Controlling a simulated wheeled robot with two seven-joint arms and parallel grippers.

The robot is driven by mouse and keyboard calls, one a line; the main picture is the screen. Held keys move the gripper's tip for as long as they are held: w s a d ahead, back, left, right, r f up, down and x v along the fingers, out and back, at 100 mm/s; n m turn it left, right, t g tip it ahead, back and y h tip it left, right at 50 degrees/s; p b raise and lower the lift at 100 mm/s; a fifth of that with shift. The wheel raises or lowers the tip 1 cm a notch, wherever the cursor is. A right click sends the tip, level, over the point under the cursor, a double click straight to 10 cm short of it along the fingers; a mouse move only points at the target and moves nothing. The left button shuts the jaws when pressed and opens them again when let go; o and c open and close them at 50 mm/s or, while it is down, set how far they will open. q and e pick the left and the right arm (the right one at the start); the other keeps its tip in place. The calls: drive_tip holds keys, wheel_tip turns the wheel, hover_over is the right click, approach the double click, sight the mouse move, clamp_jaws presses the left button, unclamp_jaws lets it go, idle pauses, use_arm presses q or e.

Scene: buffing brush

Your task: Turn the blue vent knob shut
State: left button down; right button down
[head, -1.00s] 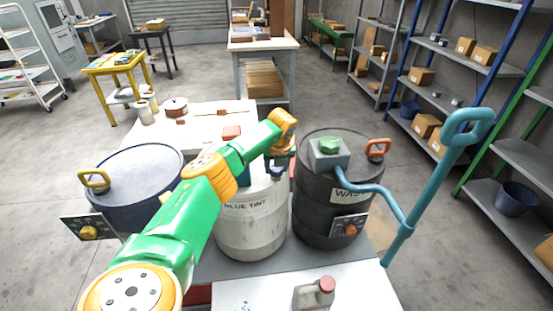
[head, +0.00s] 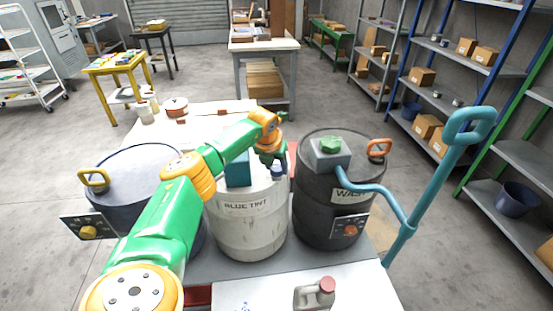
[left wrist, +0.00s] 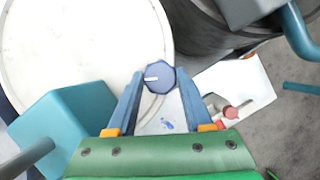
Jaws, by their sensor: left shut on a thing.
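The blue vent knob (left wrist: 158,79) sits near the rim of the white lid of the BLUE TINT drum (head: 247,225). In the left wrist view its white mark points left. My left gripper (left wrist: 160,84) has its two blue fingers on either side of the knob and is shut on it. In the head view the left gripper (head: 275,166) reaches down to the lid's right side, and the knob is small and partly hidden there. My right gripper is not in view.
A teal block (head: 238,168) stands on the same lid, left of the gripper. The dark WASH drum (head: 312,205) with its teal pump handle (head: 430,185) stands close on the right. A dark blue drum (head: 135,180) is on the left.

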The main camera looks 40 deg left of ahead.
use_arm(q)
drive_tip(key=m+h, duration=0.1)
drive_tip(key=m, duration=0.1)
drive_tip(key=m+h+b, duration=0.1)
drive_tip(key=m, duration=0.2)
drive_tip(key=shift+a+t, duration=0.15)
drive_tip(key=shift+t, duration=0.15)
drive_tip(key=shift+f+m+h+b, duration=0.15)
drive_tip(key=shift+m+h+b, duration=0.35)
drive_tip(key=shift+m, duration=0.4)
drive_tip(key=shift+m+b, duration=0.4)
drive_tip(key=shift+m, duration=0.1)
drive_tip(key=shift+c, duration=1.5)
unclamp_jaws()
